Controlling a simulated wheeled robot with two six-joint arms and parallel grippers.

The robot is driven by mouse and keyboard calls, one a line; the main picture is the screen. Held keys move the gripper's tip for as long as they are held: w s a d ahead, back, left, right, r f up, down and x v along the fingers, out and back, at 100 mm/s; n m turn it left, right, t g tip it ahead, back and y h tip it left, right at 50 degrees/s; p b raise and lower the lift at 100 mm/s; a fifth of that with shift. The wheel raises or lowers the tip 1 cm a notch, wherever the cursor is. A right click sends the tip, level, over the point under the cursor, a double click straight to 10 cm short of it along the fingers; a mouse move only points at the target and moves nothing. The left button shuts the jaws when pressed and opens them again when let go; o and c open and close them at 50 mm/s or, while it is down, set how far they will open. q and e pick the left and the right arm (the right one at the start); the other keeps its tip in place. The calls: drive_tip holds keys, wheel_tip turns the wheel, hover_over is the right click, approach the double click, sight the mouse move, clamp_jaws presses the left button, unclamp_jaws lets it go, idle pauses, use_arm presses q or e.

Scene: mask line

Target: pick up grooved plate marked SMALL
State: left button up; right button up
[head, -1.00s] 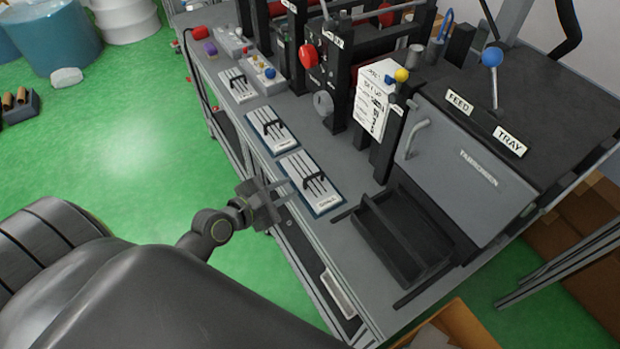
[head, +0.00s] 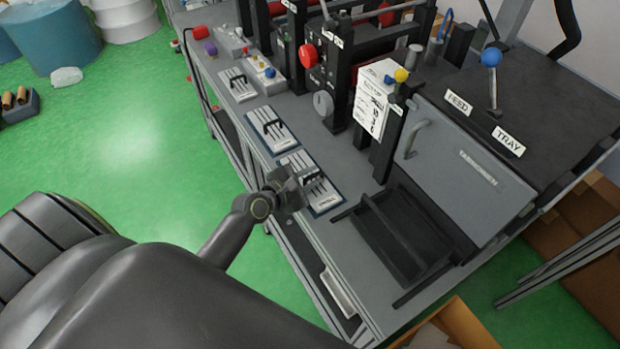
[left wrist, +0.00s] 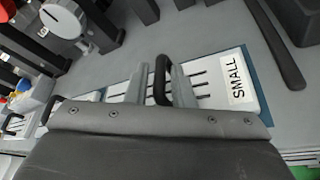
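The grooved plate marked SMALL (head: 325,203) is pale with dark grooves and lies on a blue-edged mat at the bench's near edge. In the left wrist view its SMALL label (left wrist: 236,80) reads clearly, and its black arched handle (left wrist: 161,78) stands up from the middle. My left gripper (head: 308,176) is over this plate. In the left wrist view the two grey fingers (left wrist: 159,86) are apart, one on each side of the handle, with a narrow gap showing. Part of the plate is hidden behind the gripper. My right gripper is not in view.
Two similar handled plates (head: 281,136) (head: 238,86) lie farther along the bench. A dark divided tray (head: 405,240) stands to the right, before the grey feed tray cabinet (head: 470,175). Machine posts and a setup sheet (head: 371,108) stand behind the plates.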

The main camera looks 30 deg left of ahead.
use_arm(q)
clamp_jaws()
drive_tip(key=shift+r, duration=0.15)
